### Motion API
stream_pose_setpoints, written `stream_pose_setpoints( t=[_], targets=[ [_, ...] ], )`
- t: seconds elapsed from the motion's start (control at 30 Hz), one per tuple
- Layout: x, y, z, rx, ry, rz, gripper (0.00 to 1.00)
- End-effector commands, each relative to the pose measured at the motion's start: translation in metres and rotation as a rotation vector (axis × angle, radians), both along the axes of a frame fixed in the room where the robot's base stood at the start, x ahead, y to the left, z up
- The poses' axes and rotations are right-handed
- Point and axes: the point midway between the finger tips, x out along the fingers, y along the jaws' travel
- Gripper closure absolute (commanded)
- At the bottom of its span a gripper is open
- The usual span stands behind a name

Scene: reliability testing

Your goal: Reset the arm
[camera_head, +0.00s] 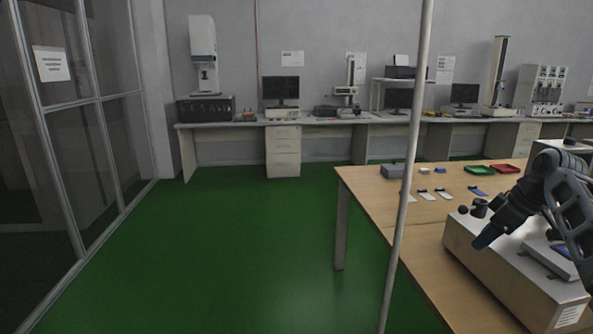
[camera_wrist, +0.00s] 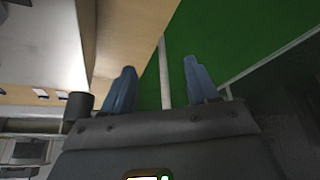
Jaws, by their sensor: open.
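My arm reaches in from the right edge in the head view, bent over a beige box-shaped machine (camera_head: 500,262) on the wooden table (camera_head: 370,188). My gripper (camera_head: 482,243) points down and to the left, above the left part of the machine. In the wrist view my gripper (camera_wrist: 160,88) shows two blue fingers spread apart, with nothing between them. Beyond the fingers I see the table edge and the green floor.
A green tray (camera_head: 480,171), a red tray (camera_head: 505,169), a grey box (camera_head: 392,171) and several small samples lie on the table. A thin pole (camera_head: 408,180) stands before the table. The green floor (camera_head: 240,240) at left is clear, beside a glass partition (camera_head: 88,120).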

Motion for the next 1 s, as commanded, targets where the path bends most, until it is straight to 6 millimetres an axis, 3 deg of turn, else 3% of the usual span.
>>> stream_pose_setpoints(
  t=[0.27,0.47,0.7,1.0],
  targets=[
    [-0.004,0.041,-0.065,0.017,-0.046,-0.055,0.41],
    [-0.023,0.093,-0.135,0.041,-0.108,-0.132,0.41],
    [-0.073,0.159,-0.209,0.072,-0.2,-0.25,0.41],
    [-0.167,0.225,-0.264,0.105,-0.314,-0.389,0.41]
  ],
)
